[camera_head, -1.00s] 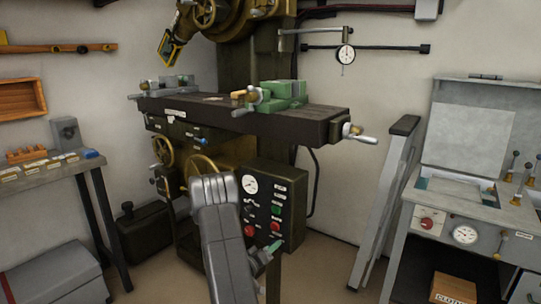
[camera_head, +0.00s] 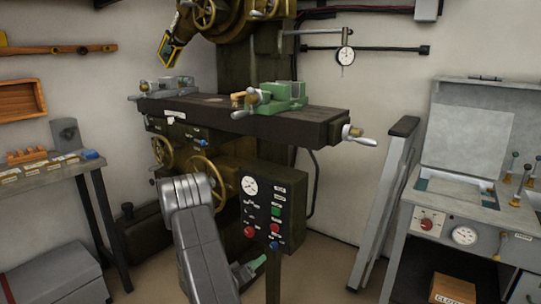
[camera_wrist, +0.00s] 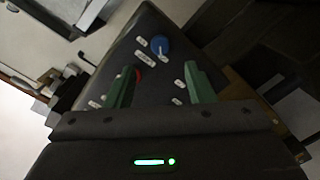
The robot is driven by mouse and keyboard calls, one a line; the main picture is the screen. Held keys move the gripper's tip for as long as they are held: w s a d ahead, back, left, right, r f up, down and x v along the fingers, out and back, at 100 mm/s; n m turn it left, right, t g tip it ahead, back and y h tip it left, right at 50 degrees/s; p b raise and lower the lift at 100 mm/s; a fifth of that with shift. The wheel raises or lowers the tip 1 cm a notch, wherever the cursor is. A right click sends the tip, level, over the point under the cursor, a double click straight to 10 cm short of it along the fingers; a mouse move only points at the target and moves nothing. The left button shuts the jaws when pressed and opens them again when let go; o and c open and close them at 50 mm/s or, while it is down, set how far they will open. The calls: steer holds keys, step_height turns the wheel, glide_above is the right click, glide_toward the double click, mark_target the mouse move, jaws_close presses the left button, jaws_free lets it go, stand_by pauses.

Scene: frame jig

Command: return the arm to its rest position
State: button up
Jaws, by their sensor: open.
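My gripper (camera_wrist: 160,82) shows in the wrist view with its two green fingers apart and nothing between them. Beyond the fingers is a dark panel with a blue knob (camera_wrist: 161,47), small white labels and a red part half hidden by the left finger. In the head view my grey arm (camera_head: 195,235) rises from the lower edge in front of the milling machine. A green finger of my gripper (camera_head: 256,263) shows low, just right of the arm; the rest of the gripper is mostly hidden.
The machine table (camera_head: 290,128) carries a green vise (camera_head: 280,97). A bench (camera_head: 45,178) stands left and a grey console (camera_head: 465,222) right. Floor shows between panel and console.

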mark_target(273, 249)
steer(key=b+x, duration=0.1)
steer(key=x, duration=0.8)
steer(key=shift+w+d+f, duration=0.1)
steer(key=shift+w+d, duration=0.1)
steer(key=shift+w, duration=0.05)
steer(key=m+b, duration=0.3)
steer(key=m, duration=0.1)
steer(key=shift+s+b, duration=0.1)
steer(key=shift+b, duration=0.25)
steer(key=m+b, duration=0.4)
steer(key=shift+f+m+t, duration=0.1)
steer(key=shift+m+t, duration=0.2)
steer(key=m+b, duration=0.6)
steer(key=b, duration=0.1)
steer(key=shift+a+y+b, duration=0.1)
steer(key=shift+y+b, duration=0.2)
steer(key=shift+b, duration=0.05)
steer(key=shift+m+b, duration=1.35)
steer(key=shift+m, duration=0.05)
steer(key=shift+r, duration=0.2)
steer(key=shift+s, duration=0.1)
